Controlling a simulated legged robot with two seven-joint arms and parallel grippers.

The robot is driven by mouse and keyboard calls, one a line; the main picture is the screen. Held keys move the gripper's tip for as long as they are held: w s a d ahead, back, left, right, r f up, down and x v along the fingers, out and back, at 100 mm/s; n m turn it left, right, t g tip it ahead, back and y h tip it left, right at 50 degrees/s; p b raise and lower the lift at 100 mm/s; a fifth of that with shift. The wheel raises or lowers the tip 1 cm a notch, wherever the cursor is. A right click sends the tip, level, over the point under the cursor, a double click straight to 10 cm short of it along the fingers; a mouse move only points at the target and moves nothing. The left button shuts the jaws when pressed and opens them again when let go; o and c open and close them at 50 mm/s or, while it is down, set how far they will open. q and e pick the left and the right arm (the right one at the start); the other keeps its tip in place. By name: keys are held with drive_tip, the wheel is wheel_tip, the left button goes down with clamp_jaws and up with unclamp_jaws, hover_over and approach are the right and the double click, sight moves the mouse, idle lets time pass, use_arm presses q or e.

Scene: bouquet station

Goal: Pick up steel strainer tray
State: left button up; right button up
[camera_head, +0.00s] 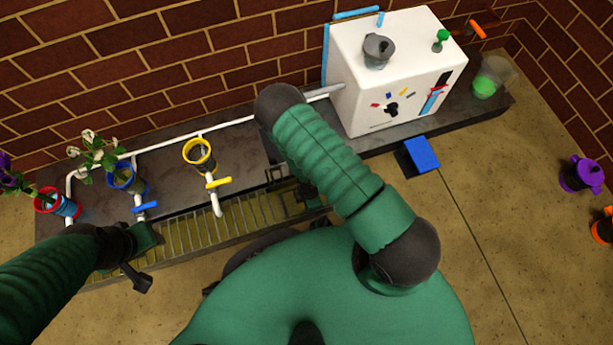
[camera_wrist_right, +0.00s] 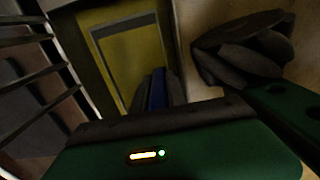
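The steel strainer tray (camera_head: 235,218) appears as a long slatted grate along the bench's front edge. Its bars (camera_wrist_right: 35,42) also show at the left of the right wrist view, beside a yellowish framed recess (camera_wrist_right: 125,55).
A white box (camera_head: 390,65) and a blue pedal (camera_head: 422,154) are at the right.

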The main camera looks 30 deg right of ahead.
clamp_jaws()
wheel_tip(320, 180, up, 28)
drive_tip(key=p, duration=2)
drive_tip(key=shift+w+f, duration=0.1)
